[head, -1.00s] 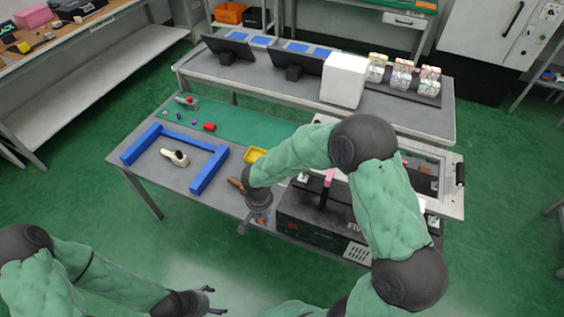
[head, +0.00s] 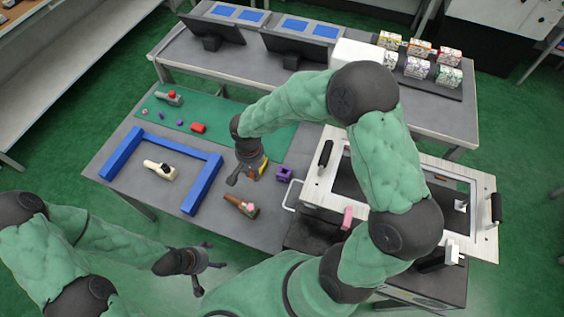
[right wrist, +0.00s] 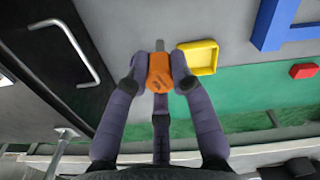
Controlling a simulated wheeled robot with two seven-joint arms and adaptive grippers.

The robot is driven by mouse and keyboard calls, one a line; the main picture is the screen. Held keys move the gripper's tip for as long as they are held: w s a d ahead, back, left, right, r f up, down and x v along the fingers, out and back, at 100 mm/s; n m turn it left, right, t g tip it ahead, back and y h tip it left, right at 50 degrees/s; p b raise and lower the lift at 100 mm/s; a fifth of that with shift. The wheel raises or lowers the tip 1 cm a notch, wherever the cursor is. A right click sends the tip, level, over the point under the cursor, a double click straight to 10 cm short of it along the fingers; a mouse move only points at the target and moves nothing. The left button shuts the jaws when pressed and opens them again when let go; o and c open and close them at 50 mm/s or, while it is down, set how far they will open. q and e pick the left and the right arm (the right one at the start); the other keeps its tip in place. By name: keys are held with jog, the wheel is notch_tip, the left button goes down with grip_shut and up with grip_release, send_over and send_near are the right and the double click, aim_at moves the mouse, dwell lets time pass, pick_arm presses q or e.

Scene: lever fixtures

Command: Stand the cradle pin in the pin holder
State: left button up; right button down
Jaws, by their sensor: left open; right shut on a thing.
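My right gripper (head: 245,178) hangs over the table near the yellow tray. In the right wrist view its fingers (right wrist: 158,86) are shut on an orange piece with a grey stub, taken as the cradle pin (right wrist: 160,68). The head view does not show the held piece clearly. A small purple block (head: 284,174) with a dark opening, perhaps the pin holder, stands just right of my right gripper. I cannot make it out in the right wrist view. My left gripper (head: 209,277) is open and empty, in front of the table's near edge.
The yellow tray (right wrist: 197,57) lies beside the held piece. A blue frame (head: 205,188) surrounds a cream part (head: 160,170) at left. A black box with a white handle (head: 292,196) stands right.

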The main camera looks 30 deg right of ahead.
jog(key=w+d+f+b, duration=0.2)
jog(key=d+f, duration=0.2)
jog(key=d, duration=0.5)
jog(key=b, duration=0.2)
send_over(285, 167)
jog(key=s+a, duration=0.2)
notch_tip(285, 167, down, 5)
jog(key=shift+w+d+f+b, duration=0.15)
jog(key=shift+f+b, duration=0.1)
jog(key=shift+f, duration=0.4)
jog(key=shift+d+f+b, duration=0.15)
jog(key=shift+f+b, duration=0.05)
jog(key=shift+f, duration=0.4)
jog(key=shift+w+d+f+b, duration=0.15)
jog(key=shift+f+b, duration=0.1)
jog(key=shift+f, duration=0.4)
jog(key=shift+s, duration=0.1)
jog(key=shift+f, duration=0.15)
jog(key=c, duration=1.1)
grip_release()
jog(key=shift+o, duration=0.2)
